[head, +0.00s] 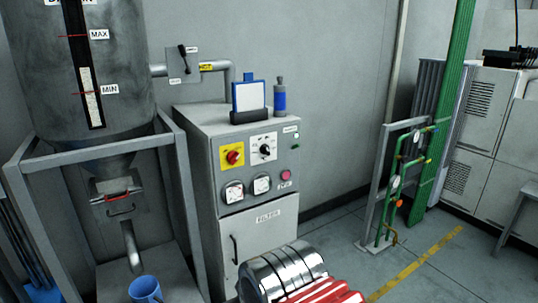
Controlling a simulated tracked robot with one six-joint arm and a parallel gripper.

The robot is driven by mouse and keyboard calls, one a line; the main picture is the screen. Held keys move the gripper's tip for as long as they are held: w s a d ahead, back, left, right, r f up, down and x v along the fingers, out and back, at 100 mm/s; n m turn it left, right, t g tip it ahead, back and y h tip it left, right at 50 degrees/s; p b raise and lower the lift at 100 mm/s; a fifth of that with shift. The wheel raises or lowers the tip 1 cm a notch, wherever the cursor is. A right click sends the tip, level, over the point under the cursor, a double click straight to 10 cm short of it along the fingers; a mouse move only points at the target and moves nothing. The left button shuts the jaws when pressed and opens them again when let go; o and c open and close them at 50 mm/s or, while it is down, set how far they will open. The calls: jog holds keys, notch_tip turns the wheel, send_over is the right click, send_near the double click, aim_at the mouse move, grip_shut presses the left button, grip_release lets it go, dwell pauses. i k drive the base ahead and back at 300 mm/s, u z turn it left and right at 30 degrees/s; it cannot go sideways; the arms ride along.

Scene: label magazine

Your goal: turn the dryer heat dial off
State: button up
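A grey cabinet (190,128) with a control panel stands against the wall near the middle. A black round dial (264,149) sits on a white marked plate at the panel's upper part; its pointer setting is too small to tell. Left of it, a red rotary switch (232,154) sits on a yellow plate. The small lettering is unreadable, so I cannot confirm which one is the dryer heat dial. My gripper's fingers are not in view, and nothing touches either knob.
A chrome ribbed cylinder with a red striped part fills the bottom middle, before the cabinet door. A hopper frame (180,170) stands left. Floor is open right, before green pipework (397,185).

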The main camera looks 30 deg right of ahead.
aim_at(265, 149)
jog(key=z, duration=0.05)
jog(key=i, duration=1)
jog(key=u, duration=0.05)
